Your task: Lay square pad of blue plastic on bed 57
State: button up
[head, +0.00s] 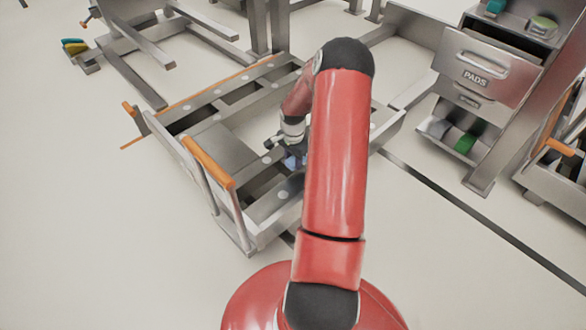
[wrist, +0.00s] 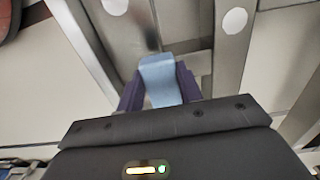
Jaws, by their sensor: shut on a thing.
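My gripper (wrist: 158,85) is shut on a light-blue plastic pad (wrist: 159,75), which sits between its two dark fingers in the wrist view. In the head view the blue pad (head: 293,161) shows as a small patch below my wrist, partly hidden by my red arm. The gripper is over a grey steel frame (head: 265,205) with pale round discs on its beams. In the wrist view a steel beam (wrist: 200,62) lies behind the pad. I cannot tell whether the pad touches the steel. No number 57 is readable.
Orange-topped handles (head: 210,163) rise at the frame's near left side. A steel cabinet with a drawer marked PADS (head: 475,77) stands at the right, with a green round thing (head: 466,143) in its lower shelf. Open floor lies at the left.

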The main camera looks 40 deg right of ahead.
aim_at(293, 174)
jog(key=shift+f+b, duration=0.3)
jog(key=shift+f, duration=1.95)
jog(key=shift+f, duration=0.2)
jog(key=o, duration=1)
jog(key=shift+r, duration=0.15)
